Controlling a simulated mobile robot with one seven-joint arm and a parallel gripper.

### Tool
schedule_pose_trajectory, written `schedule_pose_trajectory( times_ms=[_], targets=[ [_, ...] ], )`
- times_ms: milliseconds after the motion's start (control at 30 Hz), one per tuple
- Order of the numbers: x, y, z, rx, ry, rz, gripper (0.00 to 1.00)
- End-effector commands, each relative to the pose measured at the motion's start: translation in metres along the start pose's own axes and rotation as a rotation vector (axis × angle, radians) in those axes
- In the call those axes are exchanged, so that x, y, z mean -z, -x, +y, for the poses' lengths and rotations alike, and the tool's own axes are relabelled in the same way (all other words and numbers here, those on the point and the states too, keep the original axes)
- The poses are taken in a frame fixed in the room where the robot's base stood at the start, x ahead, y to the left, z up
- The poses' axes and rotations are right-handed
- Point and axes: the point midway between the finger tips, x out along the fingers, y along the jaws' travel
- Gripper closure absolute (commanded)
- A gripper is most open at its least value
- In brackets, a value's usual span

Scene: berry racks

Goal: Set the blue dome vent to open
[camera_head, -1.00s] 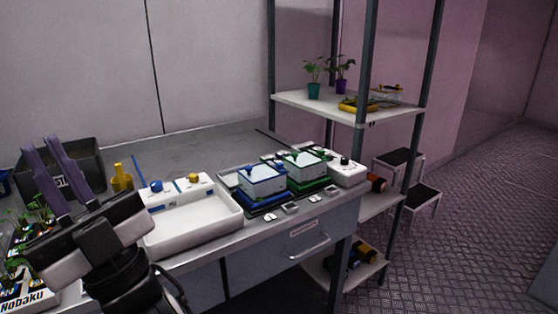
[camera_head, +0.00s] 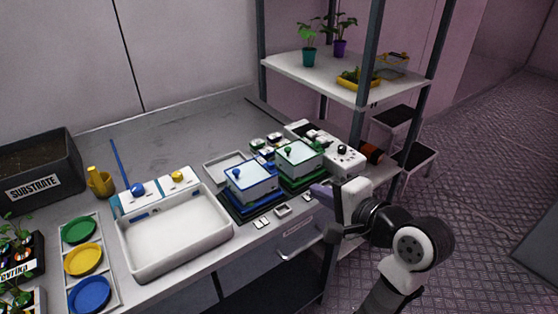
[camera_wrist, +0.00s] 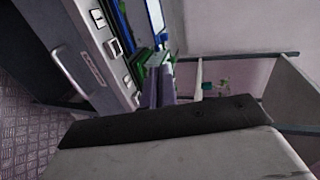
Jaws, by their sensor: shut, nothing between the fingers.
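The blue dome (camera_head: 250,183) is a clear box with a blue rim on a blue and black tray, on the bench right of the white basin. A blue knob (camera_head: 238,174) sits on its top; I cannot tell its vent setting. The green dome (camera_head: 299,158) stands just behind and right of it, with a green knob on top. My gripper (camera_head: 322,191) is at the bench's front edge, in front of the green dome and right of the blue dome. Its purple fingers (camera_wrist: 158,88) are shut and empty in the wrist view, pointing toward the domes.
A white basin (camera_head: 136,261) with blue and yellow knobs stands left of the domes. Small switches (camera_head: 262,223) line the bench front above a drawer handle (camera_head: 300,247). A shelf post (camera_head: 367,60) rises behind my arm. A substrate box (camera_head: 36,168) is at left.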

Motion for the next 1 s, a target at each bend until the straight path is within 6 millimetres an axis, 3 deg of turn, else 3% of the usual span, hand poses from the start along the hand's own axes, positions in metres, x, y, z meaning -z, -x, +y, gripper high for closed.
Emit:
schedule_pose_trajectory(
  times_ms=[167,500,700,1000],
  targets=[
    [-0.001,-0.019,0.001,-0.004,-0.005,-0.007,1.0],
    [-0.001,-0.091,0.0,-0.005,-0.003,-0.006,1.0],
    [-0.001,-0.122,-0.009,-0.003,-0.001,-0.004,1.0],
    [-0.001,-0.137,-0.011,-0.002,0.0,-0.001,1.0]
  ],
)
